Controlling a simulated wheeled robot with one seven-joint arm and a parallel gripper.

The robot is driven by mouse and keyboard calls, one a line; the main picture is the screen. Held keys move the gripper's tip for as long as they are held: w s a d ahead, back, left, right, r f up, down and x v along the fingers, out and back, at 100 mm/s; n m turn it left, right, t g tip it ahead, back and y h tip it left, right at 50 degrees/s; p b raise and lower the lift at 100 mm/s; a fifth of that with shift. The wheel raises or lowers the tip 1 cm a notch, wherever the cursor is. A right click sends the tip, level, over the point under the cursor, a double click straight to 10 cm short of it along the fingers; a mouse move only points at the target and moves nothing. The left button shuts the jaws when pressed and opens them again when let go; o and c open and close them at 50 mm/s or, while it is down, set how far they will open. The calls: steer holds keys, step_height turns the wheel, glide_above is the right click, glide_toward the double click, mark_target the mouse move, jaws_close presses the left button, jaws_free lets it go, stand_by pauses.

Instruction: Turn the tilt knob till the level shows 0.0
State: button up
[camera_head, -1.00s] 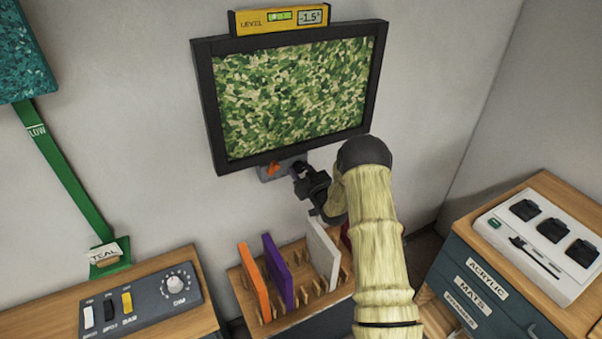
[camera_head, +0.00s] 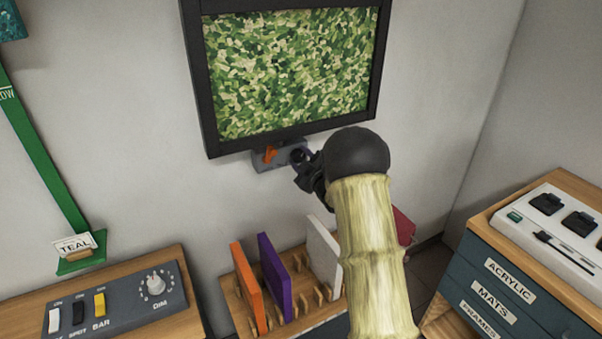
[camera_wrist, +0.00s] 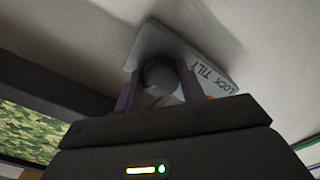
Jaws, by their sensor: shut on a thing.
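A dark-framed picture (camera_head: 195,85) with a green leafy pattern hangs on the wall. Under its lower edge is a grey bracket (camera_head: 263,163) with an orange lever (camera_head: 270,153). My gripper (camera_head: 300,158) is at the bracket's right end. In the wrist view, my gripper's two fingers stand on either side of a round grey tilt knob (camera_wrist: 159,74) and are shut on it. The bracket plate (camera_wrist: 205,62) behind the knob is lettered LOCK and TILT. The level is outside both current views, so its present reading cannot be seen.
Below is a wooden rack (camera_head: 232,297) with orange, purple and white panels. A switch box (camera_head: 125,305) with a dial stands at the left. A drawer cabinet (camera_head: 515,275) stands at the right.

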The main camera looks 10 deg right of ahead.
steer(key=n+b, duration=0.2)
steer(key=b, duration=0.1)
steer(key=n+b, duration=0.2)
steer(key=b, duration=0.1)
steer(key=n+b, duration=0.1)
steer(key=b, duration=0.2)
steer(key=shift+f+n, duration=0.3)
steer(key=shift+n, duration=0.1)
steer(key=n+b, duration=0.1)
steer(key=b, duration=0.1)
steer(key=n+b, duration=0.1)
steer(key=shift+r+n+b, duration=0.2)
steer(key=shift+n+b, duration=0.1)
steer(key=shift+b, duration=0.05)
steer(key=shift+r, duration=0.1)
steer(key=o, duration=1)
steer(key=shift+a, duration=0.1)
steer(key=shift+c, duration=0.2)
steer(key=b+v, duration=0.1)
steer(key=v, duration=1.6)
steer(key=shift+s+b, duration=0.2)
steer(key=shift+b, duration=0.15)
